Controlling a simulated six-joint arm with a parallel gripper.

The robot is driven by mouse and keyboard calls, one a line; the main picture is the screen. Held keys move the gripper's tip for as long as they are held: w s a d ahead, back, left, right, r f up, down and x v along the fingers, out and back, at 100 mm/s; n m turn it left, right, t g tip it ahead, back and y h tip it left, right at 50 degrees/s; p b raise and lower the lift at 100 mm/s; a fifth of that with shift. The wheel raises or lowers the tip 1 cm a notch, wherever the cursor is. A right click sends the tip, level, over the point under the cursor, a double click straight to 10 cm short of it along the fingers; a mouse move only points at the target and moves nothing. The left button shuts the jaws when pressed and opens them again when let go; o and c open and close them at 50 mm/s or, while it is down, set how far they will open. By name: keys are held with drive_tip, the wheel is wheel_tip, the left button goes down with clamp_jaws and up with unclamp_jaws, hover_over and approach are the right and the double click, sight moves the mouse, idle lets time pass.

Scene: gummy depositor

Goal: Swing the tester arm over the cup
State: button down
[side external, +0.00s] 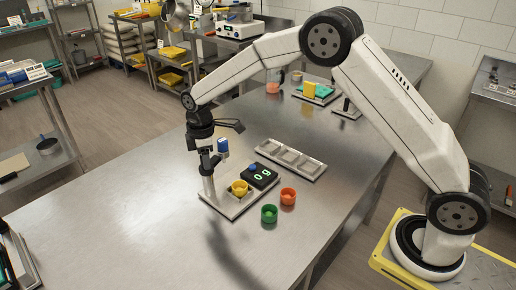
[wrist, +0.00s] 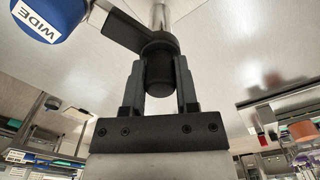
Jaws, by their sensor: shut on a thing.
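The tester stands on a grey base plate (side external: 225,208) with a metal post (side external: 208,183). Its swing arm carries a blue head (side external: 223,146), which shows in the wrist view as a blue cylinder (wrist: 48,18) labelled WIDE. A black arm (wrist: 112,28) joins it to a black knob (wrist: 160,70). My gripper (side external: 207,151) is at the top of the post; in the wrist view its fingers (wrist: 160,78) are shut on the knob. The yellow cup (side external: 240,188) sits upright on the plate. The blue head appears up and left of the cup in the side view, not directly above it.
A black display (side external: 261,177) with green digits stands beside the yellow cup. A green cup (side external: 269,213) and an orange cup (side external: 288,196) stand in front of it. A grey tray with compartments (side external: 291,158) lies behind. The table's left front (side external: 110,215) is clear.

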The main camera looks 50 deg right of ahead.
drive_tip(key=m, duration=0.6)
drive_tip(key=shift+m, duration=0.3)
drive_tip(key=m, duration=0.5)
drive_tip(key=shift+r+m, duration=0.1)
drive_tip(key=shift+m, duration=0.3)
drive_tip(key=shift+c, duration=1.8)
unclamp_jaws()
drive_tip(key=shift+r, duration=3.9)
drive_tip(key=shift+s, duration=0.1)
